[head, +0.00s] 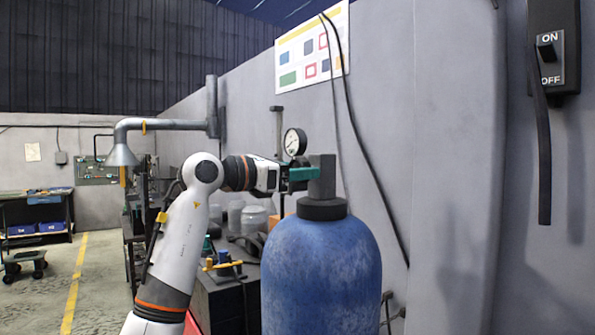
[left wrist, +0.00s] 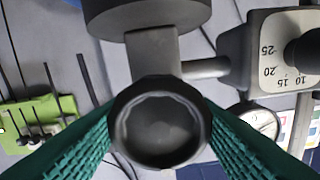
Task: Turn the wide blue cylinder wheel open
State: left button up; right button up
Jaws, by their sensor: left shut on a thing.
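The wide blue cylinder (head: 320,275) stands upright at the lower middle of the head view, with a dark collar and a grey valve (head: 322,178) on top. My left gripper (head: 303,175) reaches in from the left, its teal fingers at the valve. In the left wrist view the round dark wheel (left wrist: 160,130) sits between the two green fingers of my left gripper (left wrist: 160,118), which is shut on its rim. The wheel's far side is hidden. My right gripper is not in view.
A pressure gauge (head: 294,142) is just behind the gripper. A bench (head: 228,290) with jars and tools stands left of the cylinder. Black cables hang on the wall behind it. An ON/OFF switch (head: 552,55) is at the upper right. Open floor lies at far left.

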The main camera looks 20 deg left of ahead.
pick_arm(q)
jog(key=n, duration=0.3)
jog(key=shift+p, duration=0.3)
jog(key=n, duration=0.3)
jog(key=shift+n, duration=0.4)
jog(key=n, duration=0.6)
jog(key=shift+a+p, duration=0.1)
jog(key=shift+p, duration=0.25)
jog(key=n, duration=0.5)
jog(key=shift+n, duration=0.4)
jog(key=n, duration=0.5)
jog(key=shift+f, duration=0.1)
